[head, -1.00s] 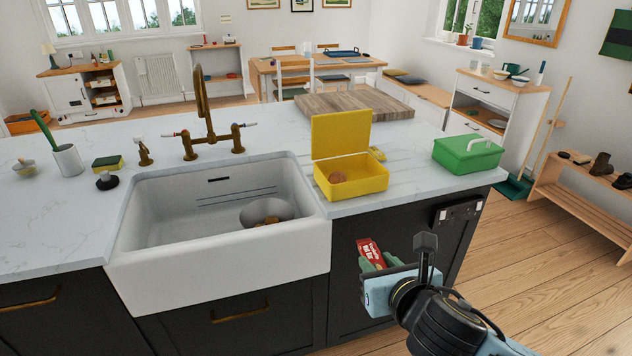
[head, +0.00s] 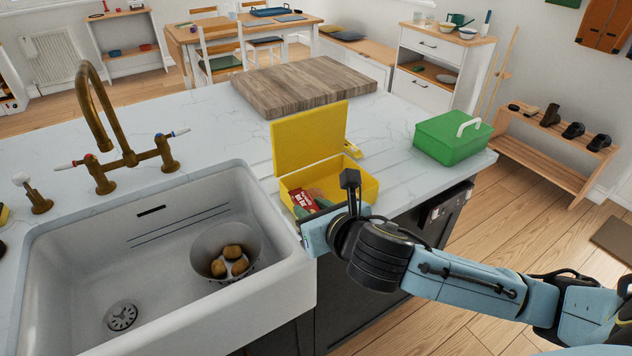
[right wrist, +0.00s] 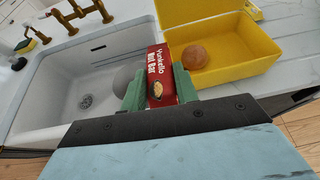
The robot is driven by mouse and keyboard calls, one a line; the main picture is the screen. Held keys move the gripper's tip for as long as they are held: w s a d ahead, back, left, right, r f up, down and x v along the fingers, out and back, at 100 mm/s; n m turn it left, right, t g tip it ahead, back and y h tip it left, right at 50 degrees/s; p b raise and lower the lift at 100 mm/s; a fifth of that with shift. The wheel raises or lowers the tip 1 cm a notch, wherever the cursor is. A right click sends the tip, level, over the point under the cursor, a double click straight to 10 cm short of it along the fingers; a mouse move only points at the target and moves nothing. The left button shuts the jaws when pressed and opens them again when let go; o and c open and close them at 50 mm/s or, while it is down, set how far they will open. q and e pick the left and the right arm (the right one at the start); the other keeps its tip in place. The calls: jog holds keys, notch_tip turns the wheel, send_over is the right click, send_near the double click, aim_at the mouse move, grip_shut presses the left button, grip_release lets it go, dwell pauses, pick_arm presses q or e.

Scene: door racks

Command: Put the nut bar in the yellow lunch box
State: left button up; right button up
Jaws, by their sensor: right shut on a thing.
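The nut bar is a red box with white lettering (right wrist: 160,75); it also shows in the head view (head: 303,202). My right gripper (right wrist: 158,88) is shut on it, with a green finger on each side. In the head view the right gripper (head: 312,205) is at the front left of the yellow lunch box (head: 362,187). The lunch box stands open on the counter, its lid raised at the back. A round brown item (right wrist: 194,57) lies inside it. In the wrist view the bar is left of the box's interior. My left gripper is not in view.
A white sink (head: 290,268) with a colander (head: 212,262) holding several brown items is left of the lunch box. A green lunch box (head: 452,140) stands to the right. A wooden board (head: 303,85) lies behind. A brass tap (head: 100,120) rises behind the sink.

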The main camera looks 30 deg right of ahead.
jog(key=w+d+r+n+y+p, duration=0.1)
jog(key=w+d+r+p, duration=0.45)
jog(key=d+r, duration=0.35)
jog(key=w+d+r+p, duration=0.4)
jog(key=w+d+r, duration=0.2)
jog(key=r, duration=0.5)
jog(key=b, duration=0.3)
send_over(329, 191)
jog(key=s+d, duration=0.3)
jog(key=s, duration=0.1)
notch_tip(329, 191, down, 28)
jog(key=shift+d+r, duration=0.1)
jog(key=shift+r, duration=0.15)
